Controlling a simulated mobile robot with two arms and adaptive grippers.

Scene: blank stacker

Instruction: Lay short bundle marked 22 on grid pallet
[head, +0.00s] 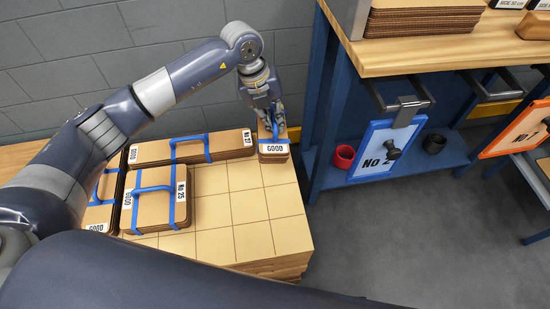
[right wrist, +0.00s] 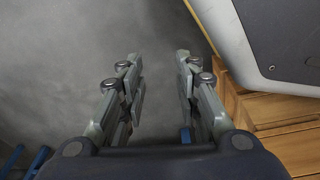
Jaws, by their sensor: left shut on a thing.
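A short cardboard bundle (head: 274,150) with a blue strap and a GOOD label is at the far right corner of the grid pallet (head: 255,240) in the head view. My left gripper (head: 269,122) is shut on it from above and hides much of its top. Its number is not readable. It sits at pallet-top level, beside the right end of a long bundle; I cannot tell if it bears fully on the pallet. My right gripper (right wrist: 155,68) is open and empty in the right wrist view, its fingers apart over grey floor.
A bundle marked 25 (head: 145,211) and another GOOD bundle (head: 100,213) lie at the left. The front right grid cells are bare. A blue-framed wooden bench (head: 420,55) stands at right, with hanging signs (head: 372,166).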

